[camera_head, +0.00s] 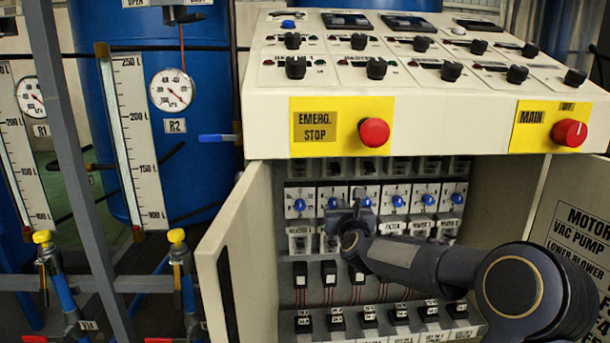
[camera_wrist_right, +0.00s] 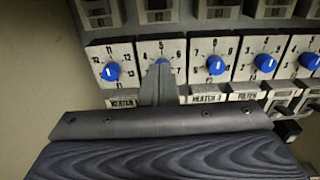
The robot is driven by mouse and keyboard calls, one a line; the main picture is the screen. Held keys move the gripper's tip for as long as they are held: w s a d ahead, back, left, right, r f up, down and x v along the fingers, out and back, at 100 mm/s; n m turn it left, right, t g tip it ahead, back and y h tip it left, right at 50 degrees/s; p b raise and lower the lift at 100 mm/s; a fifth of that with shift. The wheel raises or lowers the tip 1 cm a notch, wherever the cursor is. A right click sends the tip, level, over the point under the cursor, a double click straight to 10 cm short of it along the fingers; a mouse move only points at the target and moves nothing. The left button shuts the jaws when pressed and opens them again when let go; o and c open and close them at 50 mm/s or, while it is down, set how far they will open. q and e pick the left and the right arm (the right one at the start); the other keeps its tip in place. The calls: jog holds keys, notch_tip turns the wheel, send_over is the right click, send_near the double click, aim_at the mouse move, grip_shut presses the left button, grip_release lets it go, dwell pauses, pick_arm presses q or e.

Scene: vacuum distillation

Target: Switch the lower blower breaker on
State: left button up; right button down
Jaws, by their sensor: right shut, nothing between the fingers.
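The open control cabinet (camera_head: 232,185) holds rows of switches and breakers under a sloped panel. I cannot tell which one is the lower blower breaker; most small labels are unreadable. My right gripper (camera_head: 352,208) is inside the cabinet, shut and empty, in front of the row of blue-knobbed dials. In the right wrist view its fingertips (camera_wrist_right: 160,76) cover most of the second dial's knob (camera_wrist_right: 162,62); I cannot tell whether they touch it. Labelled switches (camera_head: 301,242) sit below the dials and are partly hidden by my gripper and arm. The left gripper is not in view.
The left cabinet door (camera_head: 222,250) stands open. The right door (camera_head: 585,235) is open too, lettered "MOTOR", "VAC PUMP" and "LOWER BLOWER". A red emergency stop button (camera_head: 374,132) and a red main switch (camera_head: 569,133) project above the opening. Black breakers (camera_head: 336,318) line the bottom.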

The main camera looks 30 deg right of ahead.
aim_at(335, 168)
jog(key=shift+d, duration=0.1)
jog(key=p+x, duration=0.1)
jog(key=x, duration=0.8)
jog(key=shift+w+d, duration=0.1)
jog(key=shift+w, duration=0.15)
jog(key=r, duration=0.1)
jog(key=r+p, duration=0.1)
jog(key=r, duration=0.1)
jog(key=shift+s+r, duration=0.35)
